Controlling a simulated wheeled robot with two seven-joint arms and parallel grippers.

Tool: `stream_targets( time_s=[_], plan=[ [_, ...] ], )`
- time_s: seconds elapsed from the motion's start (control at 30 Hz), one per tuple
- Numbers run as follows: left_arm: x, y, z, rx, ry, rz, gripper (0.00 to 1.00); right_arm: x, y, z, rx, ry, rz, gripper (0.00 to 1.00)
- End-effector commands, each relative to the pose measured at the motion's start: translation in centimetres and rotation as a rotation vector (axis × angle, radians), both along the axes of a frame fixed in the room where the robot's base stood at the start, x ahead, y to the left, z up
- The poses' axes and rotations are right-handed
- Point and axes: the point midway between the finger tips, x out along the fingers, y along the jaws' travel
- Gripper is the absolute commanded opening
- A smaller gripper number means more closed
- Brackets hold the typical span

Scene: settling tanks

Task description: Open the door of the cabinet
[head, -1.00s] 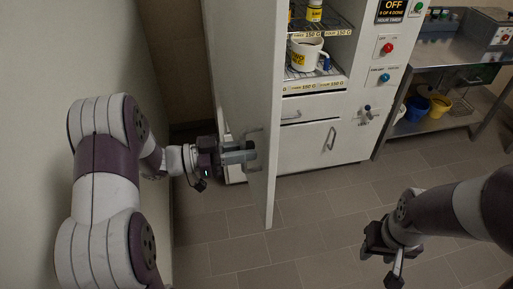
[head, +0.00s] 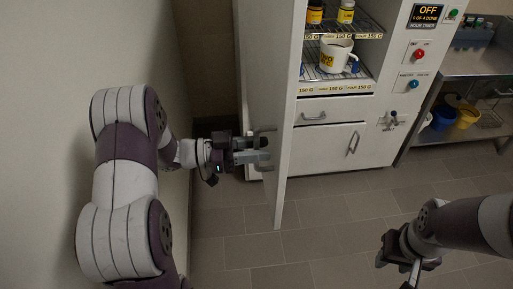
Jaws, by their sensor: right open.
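The cabinet's tall white door (head: 277,90) stands swung open toward me, seen nearly edge-on, to the left of the white cabinet (head: 318,150). A bar handle (head: 267,146) sits on the door's left face. My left gripper (head: 254,150) is at this handle from the left, its two fingers visibly apart; the door partly blends with the fingertips, so contact is unclear. My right gripper (head: 405,262) is open and empty above the floor at the lower right, away from the cabinet.
Wire shelves inside the cabinet hold a white mug (head: 336,58) and jars (head: 346,12). A drawer (head: 322,112) and a lower door (head: 328,146) are shut. A metal bench (head: 440,138) stands right. A wall is close to my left arm. The middle floor is clear.

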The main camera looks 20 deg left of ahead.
Motion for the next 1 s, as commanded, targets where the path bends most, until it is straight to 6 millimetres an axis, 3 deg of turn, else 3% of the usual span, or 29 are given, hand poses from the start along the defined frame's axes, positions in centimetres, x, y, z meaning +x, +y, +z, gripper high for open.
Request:
stream_targets(
  time_s=[0.13,0.3,0.47,1.0],
  plan=[
    [-0.4,1.1,-0.2,0.001,-0.001,0.002,0.35,0.0,0.0,-0.3,0.000,0.000,0.000,0.43],
    [-1.8,4.5,-0.2,0.001,-0.001,0.005,0.35,0.0,0.0,-1.0,0.000,0.000,0.000,0.43],
    [-2.7,6.6,-0.1,0.000,0.000,0.002,0.35,0.0,0.0,-1.3,0.000,0.000,0.000,0.43],
    [-2.8,7.0,-0.3,0.016,-0.008,0.006,0.35,0.0,0.0,-1.3,0.000,0.000,0.000,0.43]
  ],
)
